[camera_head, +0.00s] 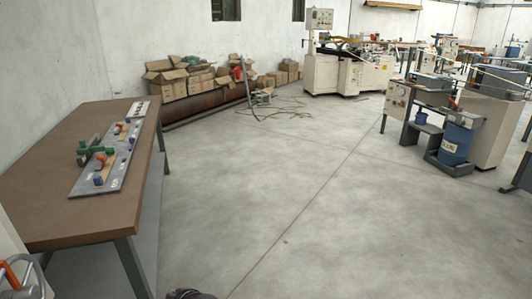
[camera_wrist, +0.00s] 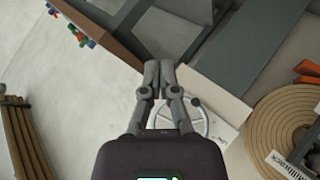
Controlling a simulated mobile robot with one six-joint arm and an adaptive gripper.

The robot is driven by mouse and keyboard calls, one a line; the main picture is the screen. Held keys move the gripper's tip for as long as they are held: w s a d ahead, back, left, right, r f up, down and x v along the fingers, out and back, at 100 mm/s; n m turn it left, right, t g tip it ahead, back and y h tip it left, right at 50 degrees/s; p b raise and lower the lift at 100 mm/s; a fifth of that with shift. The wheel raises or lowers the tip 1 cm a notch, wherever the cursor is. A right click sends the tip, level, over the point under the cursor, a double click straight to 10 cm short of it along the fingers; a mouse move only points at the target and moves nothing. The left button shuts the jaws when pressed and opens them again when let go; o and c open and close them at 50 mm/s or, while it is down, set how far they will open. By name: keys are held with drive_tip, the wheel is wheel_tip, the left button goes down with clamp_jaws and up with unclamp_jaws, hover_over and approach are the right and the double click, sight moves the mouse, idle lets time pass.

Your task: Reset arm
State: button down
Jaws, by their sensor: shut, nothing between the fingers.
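My gripper (camera_wrist: 159,72) shows in the wrist view with its two grey fingers together, shut and empty. It is in the air above the floor, close in the picture to the edge of a pale box-like surface. In the head view only a small dark shape shows at the bottom edge, and the gripper's fingers cannot be made out there.
A brown table (camera_head: 60,160) at the left holds a grey board (camera_head: 110,160) with small coloured parts. Cardboard boxes (camera_head: 190,75) line the back wall. Machines (camera_head: 345,70) stand at the back and right. A coiled tan roll (camera_wrist: 285,130) is near the gripper. The middle floor is clear.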

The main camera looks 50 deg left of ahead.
drive_tip(key=w+d+f+m+t+h, duration=0.2)
drive_tip(key=w+d+m, duration=0.45)
drive_tip(key=w, duration=0.75)
drive_tip(key=w+d+f+m+t+h, duration=0.1)
drive_tip(key=w+d+f+m+h, duration=0.15)
drive_tip(key=w+d, duration=0.85)
drive_tip(key=w+d+f+m+h, duration=0.1)
drive_tip(key=w+d+m+h, duration=0.1)
drive_tip(key=w+d+m, duration=0.55)
drive_tip(key=w+d+f+m+h, duration=0.2)
drive_tip(key=w+d, duration=0.7)
drive_tip(key=d, duration=0.6)
drive_tip(key=d+m+g+h, duration=0.25)
drive_tip(key=d+m, duration=0.85)
drive_tip(key=d, duration=1.8)
wheel_tip(320, 180, up, 21)
drive_tip(key=p, duration=2.1)
drive_tip(key=shift+p, duration=0.3)
drive_tip(key=shift+t, duration=0.25)
